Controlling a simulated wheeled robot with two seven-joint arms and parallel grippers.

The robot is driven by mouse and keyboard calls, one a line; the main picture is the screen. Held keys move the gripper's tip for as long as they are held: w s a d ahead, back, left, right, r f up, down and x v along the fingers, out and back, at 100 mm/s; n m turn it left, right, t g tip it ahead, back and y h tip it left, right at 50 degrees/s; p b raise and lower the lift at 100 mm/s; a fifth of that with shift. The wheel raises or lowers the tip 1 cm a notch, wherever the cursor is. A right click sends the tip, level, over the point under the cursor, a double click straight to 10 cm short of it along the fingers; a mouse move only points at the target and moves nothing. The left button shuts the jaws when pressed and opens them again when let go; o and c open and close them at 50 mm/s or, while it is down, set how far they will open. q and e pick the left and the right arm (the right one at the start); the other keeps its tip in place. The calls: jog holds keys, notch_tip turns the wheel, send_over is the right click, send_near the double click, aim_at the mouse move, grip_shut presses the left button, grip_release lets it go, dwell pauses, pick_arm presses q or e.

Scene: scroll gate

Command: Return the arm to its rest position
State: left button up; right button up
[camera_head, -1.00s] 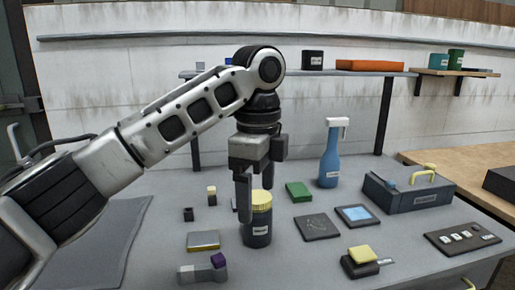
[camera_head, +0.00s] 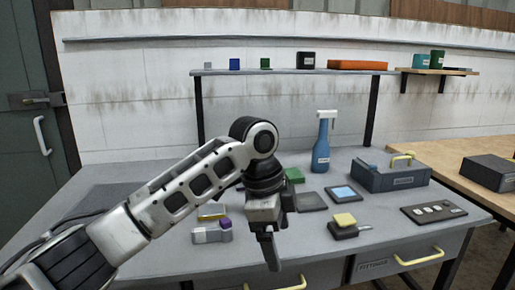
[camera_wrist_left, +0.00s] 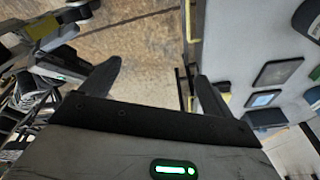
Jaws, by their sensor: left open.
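My left arm comes in from the left in the head view. Its gripper (camera_head: 272,250) points down at the near edge of the grey table (camera_head: 160,262), in front of the drawers. In the left wrist view the two dark fingers of this gripper (camera_wrist_left: 155,88) stand wide apart. Only brown floor and a strip by the table edge show between them, so it is open and empty. My right gripper is in neither view.
On the table stand a blue spray bottle (camera_head: 321,145), a grey toolbox (camera_head: 392,180), a tablet (camera_head: 343,194), a yellow-topped block (camera_head: 344,220) and a purple-ended block (camera_head: 212,232). Drawers with yellow handles (camera_head: 420,257) are below. A wall shelf (camera_head: 290,72) runs behind.

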pick_arm(q)
jog(key=s+f+n+t+h, duration=0.25)
jog(key=f+n, duration=0.25)
jog(key=f, duration=0.5)
jog(key=s+f+n+t+h, duration=0.25)
jog(key=f+n, duration=0.25)
jog(key=f, duration=0.6)
jog(key=s+a+f+n+t+y, duration=0.2)
jog(key=s+a+f+n, duration=0.1)
jog(key=s+a, duration=0.4)
jog(key=s+a+f+n+t+y, duration=0.2)
jog(key=s+a+n, duration=0.3)
jog(key=s+a, duration=0.3)
jog(key=a+f+t, duration=0.1)
jog(key=a, duration=0.1)
jog(key=shift+a+f, duration=0.2)
jog(key=shift+a, duration=0.2)
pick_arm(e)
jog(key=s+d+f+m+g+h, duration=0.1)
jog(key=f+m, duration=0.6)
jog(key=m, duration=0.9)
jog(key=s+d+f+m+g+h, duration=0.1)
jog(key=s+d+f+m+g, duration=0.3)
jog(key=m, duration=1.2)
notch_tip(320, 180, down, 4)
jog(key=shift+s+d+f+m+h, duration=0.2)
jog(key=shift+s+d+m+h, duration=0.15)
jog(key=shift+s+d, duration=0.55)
